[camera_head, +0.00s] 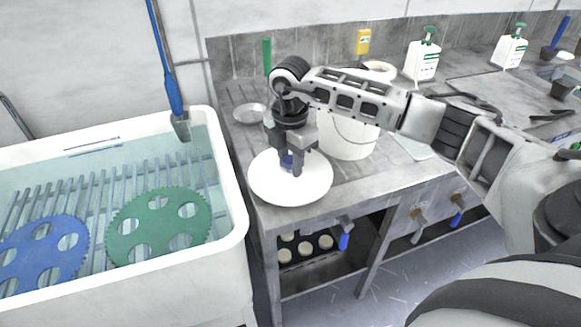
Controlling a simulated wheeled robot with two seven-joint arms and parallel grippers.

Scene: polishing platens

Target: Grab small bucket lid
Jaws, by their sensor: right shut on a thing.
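The small bucket lid (272,189) is a white round disc at the front left corner of the grey counter. My right gripper (291,168) points down over the middle of the lid and is shut on its small blue handle, which is mostly hidden between the fingers. I cannot tell whether the lid rests on something or hangs above the counter. A white bucket (345,140) with a wire handle stands just behind and to the right of the gripper, partly hidden by my arm. My left gripper is not in view.
A white tank (238,205) of water with a blue gear disc (45,255) and a green gear disc (158,225) stands at the left. A metal dish (249,113) lies behind the lid. White pump bottles (422,60) stand at the back. Valve handles stick out below the counter front.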

